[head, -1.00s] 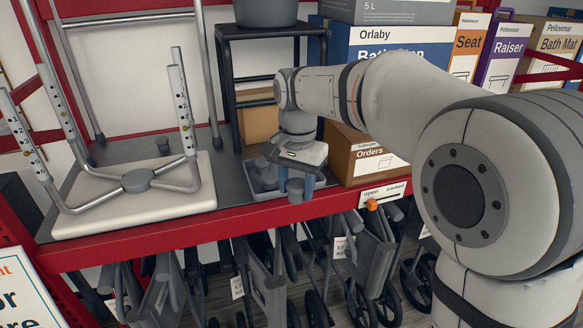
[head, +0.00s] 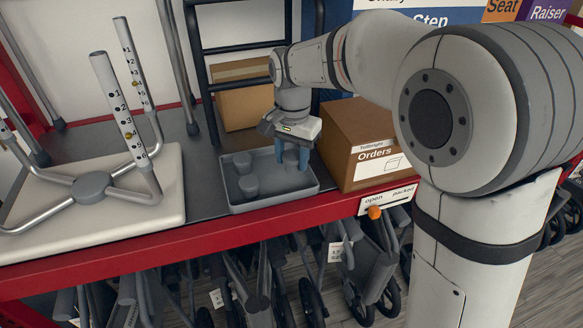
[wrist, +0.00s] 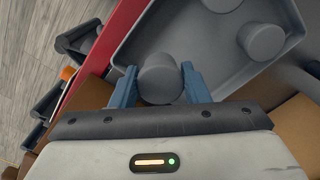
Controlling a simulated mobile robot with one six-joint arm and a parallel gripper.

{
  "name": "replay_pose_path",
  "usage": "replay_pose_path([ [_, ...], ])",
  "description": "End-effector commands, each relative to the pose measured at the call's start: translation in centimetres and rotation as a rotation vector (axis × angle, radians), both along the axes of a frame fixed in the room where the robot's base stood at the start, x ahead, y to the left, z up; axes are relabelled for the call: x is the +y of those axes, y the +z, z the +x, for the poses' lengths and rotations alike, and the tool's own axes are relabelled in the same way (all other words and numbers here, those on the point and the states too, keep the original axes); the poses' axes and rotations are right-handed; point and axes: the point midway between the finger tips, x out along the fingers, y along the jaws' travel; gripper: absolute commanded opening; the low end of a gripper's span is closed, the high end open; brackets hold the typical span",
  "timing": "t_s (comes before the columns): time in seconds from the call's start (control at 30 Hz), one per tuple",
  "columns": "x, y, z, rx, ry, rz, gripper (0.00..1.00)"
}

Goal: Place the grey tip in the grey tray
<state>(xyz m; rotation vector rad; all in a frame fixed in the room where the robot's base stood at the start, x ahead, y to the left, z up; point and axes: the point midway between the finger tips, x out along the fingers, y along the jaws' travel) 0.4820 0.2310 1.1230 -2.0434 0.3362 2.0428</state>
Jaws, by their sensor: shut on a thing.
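My gripper (head: 293,166) is shut on a grey tip (wrist: 160,82), a short round stub that shows between the two blue fingers in the wrist view. The held tip is over the right end of the grey tray (head: 275,203), inside its rim as seen from the head. I cannot tell whether it touches the tray floor. The tray also shows in the wrist view (wrist: 185,38). Two other grey tips stand in the tray's left part, one behind (head: 243,162) and one in front (head: 248,186).
A brown Orders box (head: 365,140) stands close right of the tray. An upturned stool (head: 92,187) lies to the left. A label with an orange knob (head: 374,213) is on the red shelf edge (head: 180,238).

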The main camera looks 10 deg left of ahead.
Motion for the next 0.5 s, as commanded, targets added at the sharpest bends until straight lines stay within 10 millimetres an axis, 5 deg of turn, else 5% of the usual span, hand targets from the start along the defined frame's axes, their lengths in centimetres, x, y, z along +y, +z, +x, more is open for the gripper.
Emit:
replay_pose_path([
  [0.33,-0.1,-4.1,0.0,0.001,-0.002,-0.001,0.20],
  [0.5,-0.1,-4.6,0.1,-0.001,-0.002,0.001,0.20],
])
